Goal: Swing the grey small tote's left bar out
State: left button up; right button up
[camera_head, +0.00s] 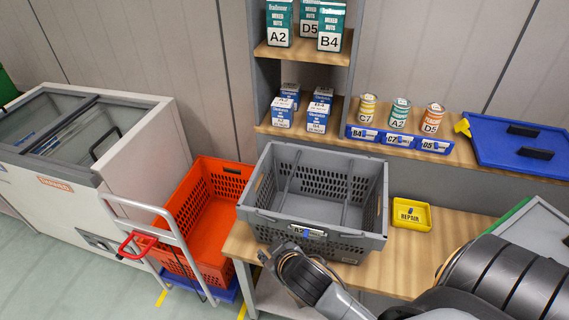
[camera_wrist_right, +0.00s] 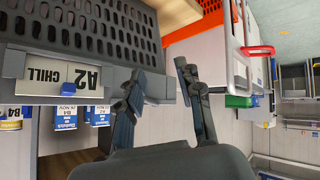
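The grey small tote (camera_head: 368,243) stands on the wooden bench, with an "A2" label on its near wall. Its left bar (camera_head: 290,180) and right bar (camera_head: 347,200) show as thin grey bars inside the tote. It looks empty. My right gripper (camera_head: 270,256) is just below and in front of the tote's near left corner. In the right wrist view the gripper (camera_wrist_right: 161,76) is open, its fingers apart with nothing held. The tote's wall and its "A2 CHILL" label (camera_wrist_right: 62,77) show beside the left-hand finger; contact cannot be told. My left gripper is not in view.
An orange tote (camera_head: 205,215) sits on a trolley left of the bench. A yellow tray (camera_head: 411,214) lies right of the grey tote. Shelves behind hold cartons, cans and blue bins (camera_head: 398,140). A blue lid (camera_head: 518,145) lies at the right. My arm covers the lower right.

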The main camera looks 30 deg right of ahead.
jog(key=w+a+r+n+t+y, duration=0.2)
jog(key=w+a+r+t, duration=0.15)
jog(key=r, duration=0.45)
jog(key=w+a+r+n+t+y, duration=0.25)
jog(key=w+r, duration=0.25)
jog(key=r, duration=0.3)
jog(key=w+a+r+n+t+y, duration=0.2)
jog(key=w+a+r+n+t, duration=0.15)
jog(key=r, duration=0.55)
jog(key=a+r+n+g+y, duration=0.2)
jog(key=a+n+g+y, duration=0.3)
jog(key=a+n+y, duration=0.4)
jog(key=n+g+h, duration=0.7)
jog(key=g+h, duration=0.7)
send_over(282, 200)
notch_tip(282, 200, down, 17)
jog(key=shift+f, duration=0.15)
jog(key=shift+d+f, duration=0.1)
notch_tip(282, 200, down, 7)
jog(key=b, duration=0.4)
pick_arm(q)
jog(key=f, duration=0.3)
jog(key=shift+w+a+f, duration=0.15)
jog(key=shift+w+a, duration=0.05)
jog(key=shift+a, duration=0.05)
